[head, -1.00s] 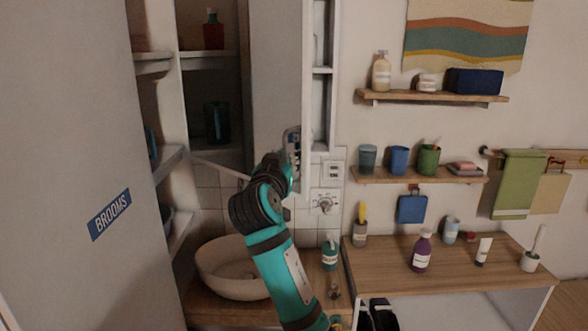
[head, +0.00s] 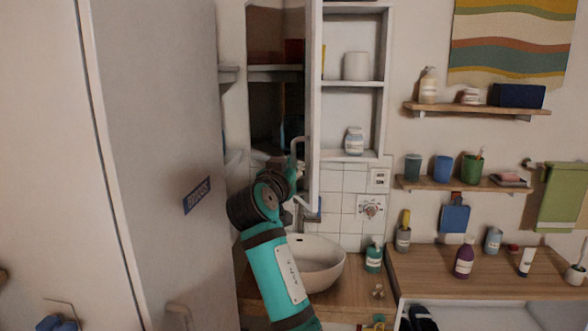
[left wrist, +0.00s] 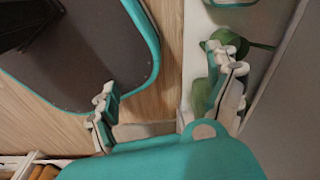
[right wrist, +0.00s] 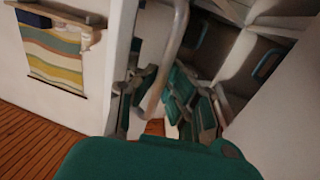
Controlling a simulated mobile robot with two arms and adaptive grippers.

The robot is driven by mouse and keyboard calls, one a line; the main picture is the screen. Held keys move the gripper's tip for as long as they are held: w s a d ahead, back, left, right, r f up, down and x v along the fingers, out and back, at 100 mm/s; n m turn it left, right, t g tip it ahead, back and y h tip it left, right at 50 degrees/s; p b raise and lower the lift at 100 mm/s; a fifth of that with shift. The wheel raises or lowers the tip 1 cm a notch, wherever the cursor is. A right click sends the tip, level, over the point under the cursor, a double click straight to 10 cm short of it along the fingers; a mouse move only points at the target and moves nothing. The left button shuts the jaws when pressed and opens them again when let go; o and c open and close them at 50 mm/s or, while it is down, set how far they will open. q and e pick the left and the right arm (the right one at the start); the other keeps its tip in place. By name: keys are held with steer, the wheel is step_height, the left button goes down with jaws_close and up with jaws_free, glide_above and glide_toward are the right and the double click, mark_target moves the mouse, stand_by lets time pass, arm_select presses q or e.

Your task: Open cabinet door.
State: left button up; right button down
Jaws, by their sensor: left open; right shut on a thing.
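The white cabinet door (head: 314,110) stands swung out from the wall cabinet above the sink and shows nearly edge-on in the head view. Its pale bar handle (head: 297,150) is on the door's left face. My right gripper (head: 290,168) is shut on this handle. In the right wrist view the handle (right wrist: 174,45) runs down between the fingers (right wrist: 160,97). The cabinet's inside (head: 340,120) is visible, with a white jar (head: 356,66) and a labelled bottle (head: 354,141) on its shelves. My left gripper (left wrist: 166,100) is open and empty in the left wrist view.
A tall grey door marked BROOMS (head: 150,140) fills the left. A round basin (head: 318,262) and a soap bottle (head: 374,256) are below the cabinet. A wooden counter (head: 430,270) and wall shelves (head: 475,108) with small items are at the right.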

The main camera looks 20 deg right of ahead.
steer(key=shift+r, duration=0.3)
